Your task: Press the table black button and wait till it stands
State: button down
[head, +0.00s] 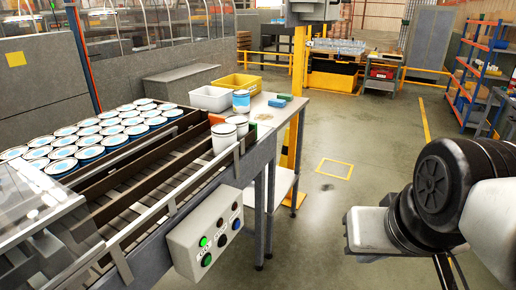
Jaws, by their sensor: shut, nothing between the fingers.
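A light grey control box (203,232) is fixed to the front side of the roller table (228,190). It carries small green, red and dark buttons. My gripper (350,232) is at the right, at the end of my white and black arm, over open floor and well apart from the box. It looks shut and empty; its fingers are hard to make out. Nothing covers the buttons.
Rows of blue-and-white cans (103,138) fill the conveyor at left. Two white cans (224,138) stand near the rollers' end. The floor between box and arm is clear.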

aim_at(224, 242)
jog(key=u, duration=0.95)
jog(key=j+z, duration=0.4)
jog(key=j, duration=0.15)
jog(key=j+z, duration=0.4)
jog(key=j, duration=0.2)
jog(key=z, duration=0.5)
jog(key=k+j+u, duration=0.2)
jog(key=i+j, duration=0.1)
